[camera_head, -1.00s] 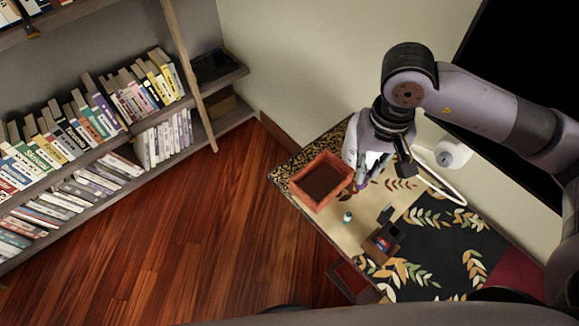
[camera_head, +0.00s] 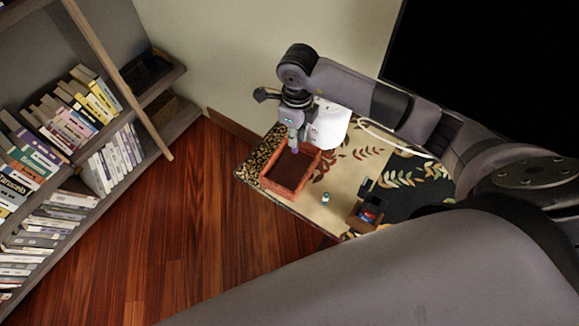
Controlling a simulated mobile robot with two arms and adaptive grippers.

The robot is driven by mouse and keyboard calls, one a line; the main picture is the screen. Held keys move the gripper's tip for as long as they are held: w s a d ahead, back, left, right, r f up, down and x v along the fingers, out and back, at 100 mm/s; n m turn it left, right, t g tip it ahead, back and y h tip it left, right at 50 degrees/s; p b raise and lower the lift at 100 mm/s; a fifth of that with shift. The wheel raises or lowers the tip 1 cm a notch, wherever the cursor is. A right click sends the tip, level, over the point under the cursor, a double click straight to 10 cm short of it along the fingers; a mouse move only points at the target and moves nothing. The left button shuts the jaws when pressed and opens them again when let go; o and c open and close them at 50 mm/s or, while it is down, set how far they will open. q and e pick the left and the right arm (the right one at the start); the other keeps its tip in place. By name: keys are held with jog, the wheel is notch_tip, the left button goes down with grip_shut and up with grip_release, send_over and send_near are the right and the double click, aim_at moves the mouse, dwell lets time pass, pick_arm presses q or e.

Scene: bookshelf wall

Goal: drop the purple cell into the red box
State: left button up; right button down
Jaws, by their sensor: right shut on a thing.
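The red box (camera_head: 283,191) is an open, reddish tray with a dark inside, standing at the left end of the patterned table. My right gripper (camera_head: 294,143) points down over the box's back part, shut on the purple cell (camera_head: 295,150). Only a small purple part of the cell shows below the fingers. The cell appears above the box's dark floor; its exact height is hard to tell. My left gripper is not in view.
A small teal-and-white cell (camera_head: 326,198) stands on the table right of the box. A small brown holder (camera_head: 364,220) with red and blue contents is farther right. A white rounded object (camera_head: 330,124) stands behind. A bookshelf (camera_head: 95,150) fills the left.

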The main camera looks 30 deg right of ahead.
aim_at(297, 150)
jog(key=shift+d+f+m, duration=0.2)
jog(key=shift+f+m, duration=0.25)
jog(key=shift+m, duration=0.1)
jog(key=shift+d+f+m, duration=0.15)
jog(key=shift+f+m, duration=0.3)
jog(key=shift+m, duration=0.1)
notch_tip(297, 150, down, 6)
jog(key=b, duration=0.4)
jog(key=shift+r, duration=0.1)
jog(key=c, duration=1.5)
grip_release()
jog(key=shift+c, duration=0.2)
jog(key=shift+r, duration=0.15)
notch_tip(297, 150, up, 12)
jog(key=shift+f, duration=0.1)
